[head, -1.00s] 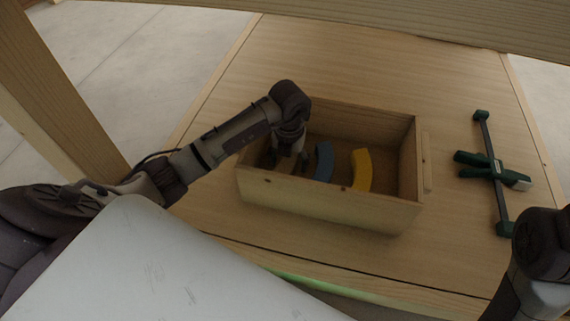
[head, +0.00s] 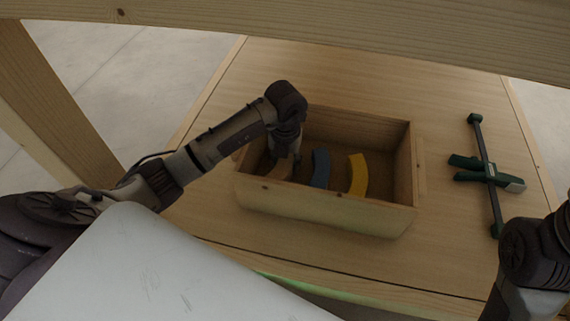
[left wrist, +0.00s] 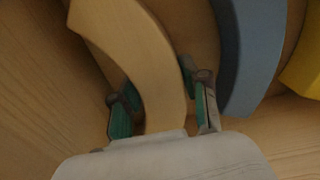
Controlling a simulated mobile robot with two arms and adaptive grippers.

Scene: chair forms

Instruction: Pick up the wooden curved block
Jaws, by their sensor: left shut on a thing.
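The wooden curved block (left wrist: 138,50) lies between the green-padded fingers of my left gripper (left wrist: 163,105) in the left wrist view. The gripper is shut on it. In the head view the left gripper (head: 283,168) reaches down into the left end of an open wooden box (head: 325,207). A part of the wooden block (head: 279,171) shows there beside the gripper; the rest is hidden by the gripper and box wall. I cannot tell whether the block touches the box floor.
A blue curved block (head: 320,168) and a yellow curved block (head: 358,175) lie in the box right of the gripper. The blue one also shows close by in the left wrist view (left wrist: 250,50). A green clamp (head: 488,172) lies on the table (head: 440,100) to the right.

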